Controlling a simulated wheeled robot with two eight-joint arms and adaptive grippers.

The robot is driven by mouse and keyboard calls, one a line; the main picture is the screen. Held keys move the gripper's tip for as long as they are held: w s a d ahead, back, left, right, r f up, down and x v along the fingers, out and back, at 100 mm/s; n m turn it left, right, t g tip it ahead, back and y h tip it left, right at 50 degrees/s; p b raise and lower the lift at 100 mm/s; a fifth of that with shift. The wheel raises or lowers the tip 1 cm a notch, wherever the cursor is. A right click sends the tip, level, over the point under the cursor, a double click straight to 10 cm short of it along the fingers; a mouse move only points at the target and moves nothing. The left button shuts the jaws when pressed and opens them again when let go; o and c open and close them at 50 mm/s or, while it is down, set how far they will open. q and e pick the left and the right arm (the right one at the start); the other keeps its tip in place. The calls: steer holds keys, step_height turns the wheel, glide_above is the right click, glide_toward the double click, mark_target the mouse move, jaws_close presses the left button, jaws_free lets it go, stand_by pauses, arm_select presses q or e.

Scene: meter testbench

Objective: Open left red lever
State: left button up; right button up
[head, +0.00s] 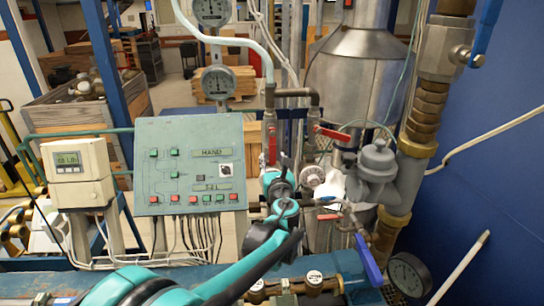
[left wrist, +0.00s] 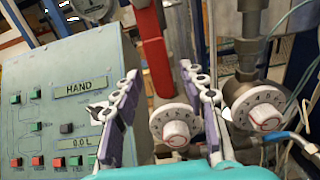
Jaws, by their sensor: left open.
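The left red lever (head: 272,143) hangs upright on the left pipe, just right of the green control panel. In the left wrist view the red lever (left wrist: 152,48) is a long bar running down toward a white numbered dial. My left gripper (head: 284,163) is in front of the pipes, close to the lever's lower end. Its purple-padded fingers (left wrist: 158,75) are apart, and the lever shows between and beyond their tips. I see no contact. A second red lever (head: 332,133) points sideways on the right pipe. My right gripper does not show.
The green panel (head: 190,165) stands left of my gripper. White numbered dials (left wrist: 176,126) sit below the levers. A grey valve body (head: 376,165), a brass-jointed pipe and a blue handle (head: 368,260) crowd the right side.

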arm_select(q)
steer(key=s+d, duration=0.1)
steer(key=s, duration=0.8)
steer(key=shift+d, duration=0.35)
steer(key=s+a+f+n+g+y+b, duration=0.1)
steer(key=s+a+f+n+g+b, duration=0.7)
steer(key=s+a+f+n, duration=0.95)
steer(key=s+d+f+n+g+h+b, duration=0.2)
steer(key=s+d+f+n+h+b, duration=0.2)
steer(key=s+f+n, duration=0.9)
steer(key=f+n+b, duration=0.1)
steer(key=n+b, duration=0.2)
steer(key=shift+f+g, duration=0.2)
steer(key=shift+g, duration=0.1)
